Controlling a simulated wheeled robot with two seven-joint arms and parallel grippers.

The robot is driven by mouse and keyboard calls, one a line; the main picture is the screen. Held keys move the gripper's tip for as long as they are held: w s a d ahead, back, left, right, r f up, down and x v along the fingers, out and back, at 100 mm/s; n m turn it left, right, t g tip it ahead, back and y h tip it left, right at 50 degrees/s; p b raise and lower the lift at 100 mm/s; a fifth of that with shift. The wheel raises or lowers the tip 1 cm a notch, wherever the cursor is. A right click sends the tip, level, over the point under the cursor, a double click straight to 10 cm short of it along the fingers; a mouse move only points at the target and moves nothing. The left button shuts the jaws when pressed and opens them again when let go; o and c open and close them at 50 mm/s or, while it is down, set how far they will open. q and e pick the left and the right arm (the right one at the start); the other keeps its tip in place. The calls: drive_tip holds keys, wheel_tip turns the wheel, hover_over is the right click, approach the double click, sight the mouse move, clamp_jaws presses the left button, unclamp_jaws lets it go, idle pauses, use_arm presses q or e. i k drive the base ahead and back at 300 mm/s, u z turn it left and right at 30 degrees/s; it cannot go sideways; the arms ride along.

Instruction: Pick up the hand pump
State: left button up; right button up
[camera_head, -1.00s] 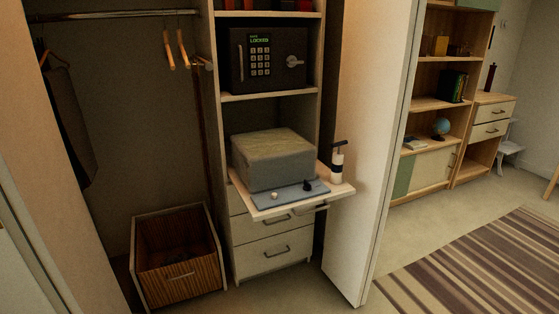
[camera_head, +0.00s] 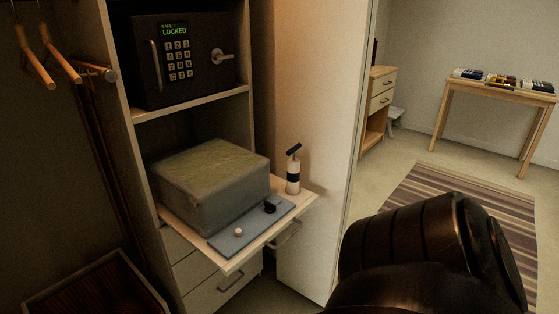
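The hand pump (camera_head: 293,172) stands upright at the right end of the pull-out shelf (camera_head: 309,200). It has a white body with a dark band and a black T-shaped handle on top. Nothing is touching it from my side. A dark arm part of mine fills the lower right of the head view; no gripper fingers show. My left gripper is not in view either.
A large grey-green wrapped block (camera_head: 212,185) sits on the shelf left of the pump. A blue-grey mat (camera_head: 240,236) with a small round knob (camera_head: 238,231) and a black piece (camera_head: 270,207) lies in front. A locked safe (camera_head: 183,60) is above. A white panel (camera_head: 310,130) stands behind the pump.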

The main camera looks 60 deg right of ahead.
sight(292, 187)
drive_tip(key=z, duration=0.75)
drive_tip(key=i, duration=0.9)
drive_tip(key=z, duration=0.9)
